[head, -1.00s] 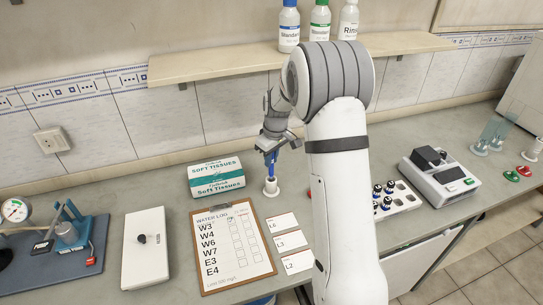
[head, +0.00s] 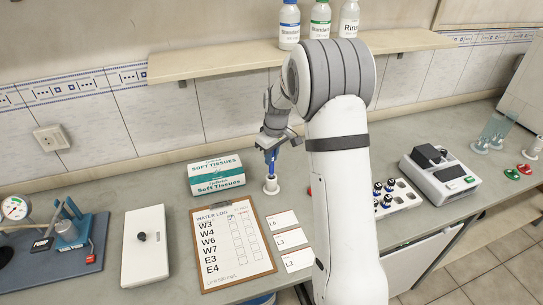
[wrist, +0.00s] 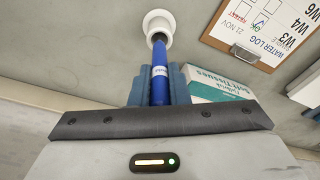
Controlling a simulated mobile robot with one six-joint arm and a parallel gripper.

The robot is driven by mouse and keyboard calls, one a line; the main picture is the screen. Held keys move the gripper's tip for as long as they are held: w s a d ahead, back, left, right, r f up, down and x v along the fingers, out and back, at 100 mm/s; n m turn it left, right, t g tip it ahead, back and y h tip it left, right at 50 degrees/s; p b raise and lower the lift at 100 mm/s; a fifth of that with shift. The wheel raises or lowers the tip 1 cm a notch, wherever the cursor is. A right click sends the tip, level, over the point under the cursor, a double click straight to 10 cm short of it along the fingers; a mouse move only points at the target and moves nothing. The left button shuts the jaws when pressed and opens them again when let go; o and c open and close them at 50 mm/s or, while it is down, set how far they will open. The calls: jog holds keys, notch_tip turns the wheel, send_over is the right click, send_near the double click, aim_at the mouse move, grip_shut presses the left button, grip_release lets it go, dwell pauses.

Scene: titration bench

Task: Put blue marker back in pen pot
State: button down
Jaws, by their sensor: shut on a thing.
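The blue marker (wrist: 160,84) is upright between the blue fingers of my gripper (wrist: 159,76), which is shut on it. In the head view the marker (head: 271,168) hangs below my gripper (head: 271,154). The small white pen pot (head: 271,186) stands on the bench right under it. In the wrist view the marker's far end meets the mouth of the pot (wrist: 157,20). I cannot tell how deep the end sits in the pot.
A soft tissues box (head: 216,176) stands just left of the pot. A water log clipboard (head: 264,262) and label cards (head: 290,238) lie in front. A vial rack (head: 408,195) is farther right. A bottle shelf (head: 220,63) runs above, behind my arm.

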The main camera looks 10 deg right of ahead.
aim_at(271, 172)
jog(key=shift+f, duration=0.15)
jog(key=shift+f+b, duration=2.15)
jog(key=shift+f, duration=0.6)
jog(key=c, duration=0.8)
grip_release()
jog(key=shift+r, duration=0.1)
jog(key=shift+r+p, duration=1.6)
jog(key=shift+r, duration=1.4)
